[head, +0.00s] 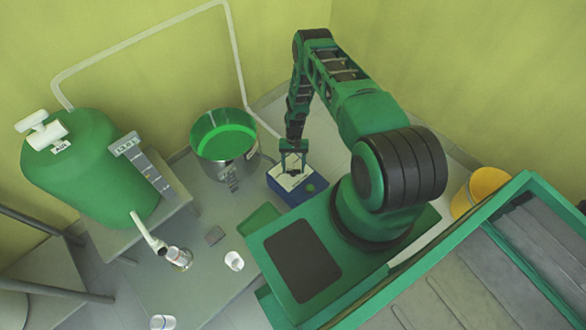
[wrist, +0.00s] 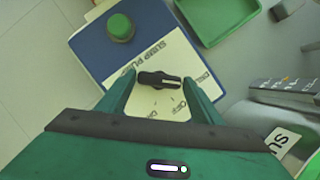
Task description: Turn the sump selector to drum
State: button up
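The sump selector is a black bar knob (wrist: 158,79) on the cream top plate (wrist: 165,103) of a blue box (head: 297,197). The plate carries "SUMP PUMP" and "OFF" lettering; other lettering is partly hidden by my fingers. The knob lies nearly crosswise in the wrist view, with a white mark on its right part. My gripper (wrist: 160,88) is open, with one finger to the left and one to the right of the knob. I cannot tell whether either touches it. In the head view my gripper (head: 293,163) is over the box and hides the knob.
A green button (wrist: 120,27) stands up from the box beside the plate. A green tray (head: 259,221) lies near the box. A metal vessel of green liquid (head: 224,134) stands behind left. A green tank (head: 85,165), a white cup (head: 234,261) and a yellow bucket (head: 482,190) are farther off.

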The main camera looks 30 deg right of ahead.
jog(key=shift+o, duration=1.2)
jog(key=v, duration=1)
jog(key=shift+w+r, duration=0.2)
jog(key=shift+r, duration=0.15)
jog(key=shift+d, duration=0.15)
